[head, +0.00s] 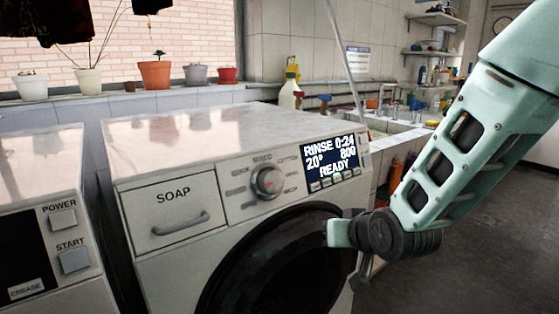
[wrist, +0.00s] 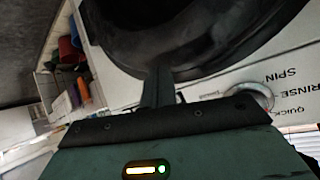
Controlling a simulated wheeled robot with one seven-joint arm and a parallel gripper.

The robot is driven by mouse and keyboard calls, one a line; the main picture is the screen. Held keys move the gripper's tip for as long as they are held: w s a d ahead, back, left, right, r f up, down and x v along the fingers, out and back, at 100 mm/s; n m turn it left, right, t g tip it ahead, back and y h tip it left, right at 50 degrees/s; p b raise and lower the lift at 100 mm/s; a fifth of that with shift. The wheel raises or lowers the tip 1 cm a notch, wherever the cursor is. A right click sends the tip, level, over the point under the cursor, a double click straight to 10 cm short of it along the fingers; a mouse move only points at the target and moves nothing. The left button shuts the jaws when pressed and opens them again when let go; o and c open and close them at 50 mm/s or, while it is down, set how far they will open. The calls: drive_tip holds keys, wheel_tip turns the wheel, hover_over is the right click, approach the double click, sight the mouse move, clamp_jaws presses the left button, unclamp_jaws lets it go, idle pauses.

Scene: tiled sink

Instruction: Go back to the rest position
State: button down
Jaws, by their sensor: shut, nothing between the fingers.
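A white washing machine (head: 150,150) fills the middle of the head view. Its display (head: 331,160) reads RINSE 0:24, 20°, 800, READY. The dial (head: 267,181) and the soap drawer (head: 170,212) are on its front panel; the drawer is closed. The round dark door (head: 265,265) is below. My gripper (wrist: 161,78) is shut and empty in the wrist view, its fingers overlapping the dark door (wrist: 195,30) in the picture. Whether they touch it cannot be told. In the head view my wrist is in front of the door's right edge, and the fingertips are not clear.
A second machine (head: 60,285) with POWER and START buttons stands at the left. Potted plants (head: 155,73) line the windowsill. Behind the washer are a yellowish bottle (head: 287,94) and a sink counter (head: 395,127). Open floor (head: 480,230) lies at the right.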

drive_tip(key=s+d+r+n+g+h, duration=0.2)
drive_tip(key=s+n+g, duration=0.65)
drive_tip(key=s, duration=2.05)
wheel_tip(320, 180, up, 17)
drive_tip(key=m+g+p, duration=0.1)
drive_tip(key=m+p, duration=0.1)
drive_tip(key=p, duration=1.6)
drive_tip(key=shift+w+r+g+h, duration=0.2)
drive_tip(key=shift+g+h, duration=0.15)
drive_tip(key=shift+h, duration=0.05)
